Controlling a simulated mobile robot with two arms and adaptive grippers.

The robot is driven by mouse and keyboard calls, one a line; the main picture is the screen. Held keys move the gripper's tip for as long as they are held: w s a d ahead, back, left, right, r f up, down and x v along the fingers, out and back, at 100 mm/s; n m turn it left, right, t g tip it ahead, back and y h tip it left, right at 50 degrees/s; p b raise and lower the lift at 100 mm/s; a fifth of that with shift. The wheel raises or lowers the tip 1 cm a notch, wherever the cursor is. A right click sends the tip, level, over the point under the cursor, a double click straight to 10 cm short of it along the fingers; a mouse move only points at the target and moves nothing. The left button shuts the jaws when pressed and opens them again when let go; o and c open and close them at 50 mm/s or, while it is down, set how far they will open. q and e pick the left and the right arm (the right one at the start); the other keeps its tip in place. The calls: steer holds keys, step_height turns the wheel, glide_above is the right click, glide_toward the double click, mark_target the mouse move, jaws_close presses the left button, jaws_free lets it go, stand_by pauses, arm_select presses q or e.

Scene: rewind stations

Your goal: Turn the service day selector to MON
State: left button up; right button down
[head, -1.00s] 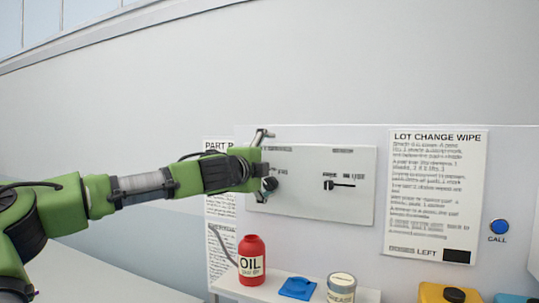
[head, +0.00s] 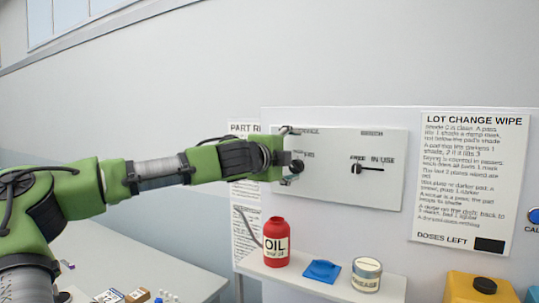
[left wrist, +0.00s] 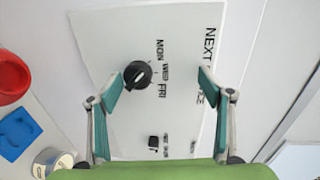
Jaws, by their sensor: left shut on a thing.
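The service day selector is a dark round knob (head: 297,167) on a pale panel (head: 390,190). In the left wrist view the knob (left wrist: 137,75) shows beside the day words MON (left wrist: 160,48), WED (left wrist: 166,72) and FRI (left wrist: 162,90). I cannot tell which word its pale mark points at. My left gripper (head: 294,155) is at the knob and partly covers it and its labels. In the left wrist view its fingers (left wrist: 160,88) stand apart, with the knob nearer the left finger. The left gripper is shut on the knob. My right gripper is out of view.
A black FREE / IN USE lever (head: 369,169) is on the same panel. Below, a red oil bottle (head: 276,242), a blue piece (head: 322,270) and a tin (head: 366,274) stand on a shelf. A LOT CHANGE WIPE sheet (head: 470,185) hangs at right.

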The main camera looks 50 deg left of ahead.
arm_select(q)
steer(key=shift+t, duration=0.4)
steer(key=s+r, duration=0.1)
steer(key=s, duration=0.1)
steer(key=s+d+r, duration=0.1)
steer(key=s+r, duration=0.1)
steer(key=s+d+r, duration=0.1)
steer(key=s, duration=0.1)
steer(key=shift+s+d+r, duration=0.15)
steer(key=shift+s+d, duration=0.1)
steer(key=shift+s, duration=0.1)
steer(key=c, duration=0.3)
steer(key=shift+f+b+v, duration=0.25)
steer(key=shift+b+v, duration=0.25)
steer(key=shift+v, duration=0.85)
steer(key=shift+f+b+v, duration=0.3)
steer(key=shift+b+v, duration=0.15)
steer(key=shift+v, duration=0.95)
steer(key=shift+f+b+v, duration=0.25)
steer(key=shift+b+v, duration=0.25)
steer(key=shift+v, duration=0.85)
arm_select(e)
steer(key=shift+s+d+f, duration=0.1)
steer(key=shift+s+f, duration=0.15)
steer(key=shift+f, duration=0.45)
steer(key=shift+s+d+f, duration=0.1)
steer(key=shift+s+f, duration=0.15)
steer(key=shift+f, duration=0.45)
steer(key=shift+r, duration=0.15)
